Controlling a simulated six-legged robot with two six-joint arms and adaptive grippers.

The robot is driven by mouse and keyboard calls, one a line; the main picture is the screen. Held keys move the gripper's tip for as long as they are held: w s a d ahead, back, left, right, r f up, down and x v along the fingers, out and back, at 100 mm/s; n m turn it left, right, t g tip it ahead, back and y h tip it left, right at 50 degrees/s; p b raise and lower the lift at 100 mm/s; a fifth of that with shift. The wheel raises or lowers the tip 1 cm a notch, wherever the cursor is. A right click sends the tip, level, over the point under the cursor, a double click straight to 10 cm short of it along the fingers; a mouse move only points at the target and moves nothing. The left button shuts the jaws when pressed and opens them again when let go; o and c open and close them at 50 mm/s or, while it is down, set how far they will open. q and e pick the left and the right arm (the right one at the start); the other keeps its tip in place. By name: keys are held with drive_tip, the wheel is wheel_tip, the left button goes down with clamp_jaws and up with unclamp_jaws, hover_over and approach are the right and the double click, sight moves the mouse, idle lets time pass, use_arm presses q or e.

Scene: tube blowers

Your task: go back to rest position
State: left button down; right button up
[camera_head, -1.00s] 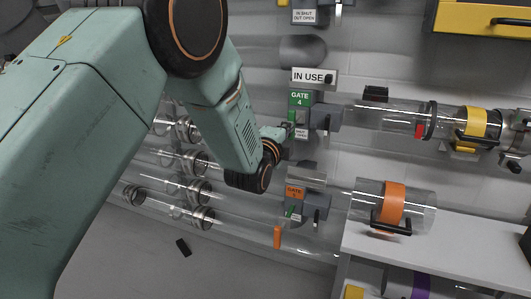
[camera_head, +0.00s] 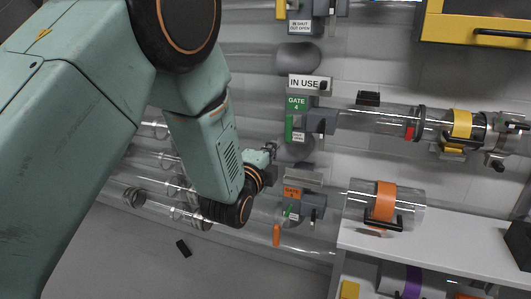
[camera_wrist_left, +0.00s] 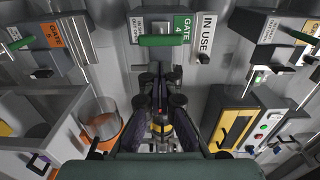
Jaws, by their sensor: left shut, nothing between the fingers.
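My left gripper (camera_head: 270,150) is small in the head view, below and left of the Gate 4 panel (camera_head: 297,104) and apart from it. Its fingers (camera_wrist_left: 160,82) are together in the left wrist view, with nothing between them. The Gate 4 label (camera_wrist_left: 182,28) and a green handle (camera_wrist_left: 163,41) lie ahead of the fingertips there. An IN USE sign (camera_head: 309,84) sits above the gate and also shows in the wrist view (camera_wrist_left: 206,36). My left arm fills the left of the head view. My right gripper is in neither view.
A clear canister with an orange band (camera_head: 385,201) lies on a white shelf (camera_head: 460,244). Clear tubes run along the wall. A small black object (camera_head: 184,248) lies on the floor.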

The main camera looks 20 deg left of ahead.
use_arm(q)
drive_tip(key=s+a+f+n+g+y+p, duration=0.1)
drive_tip(key=s+a+f+n+g+p, duration=0.15)
drive_tip(key=s+f+n+g, duration=1.1)
drive_tip(key=s+f+n, duration=0.1)
drive_tip(key=s+f, duration=0.4)
drive_tip(key=s+a+f+n+g+p, duration=0.1)
drive_tip(key=s+f, duration=0.6)
drive_tip(key=s, duration=0.9)
drive_tip(key=s+f+n+g, duration=0.3)
drive_tip(key=s+f, duration=0.3)
drive_tip(key=s, duration=0.5)
drive_tip(key=shift+s+a+f, duration=0.2)
drive_tip(key=shift+s, duration=0.1)
drive_tip(key=shift+n+g, duration=0.25)
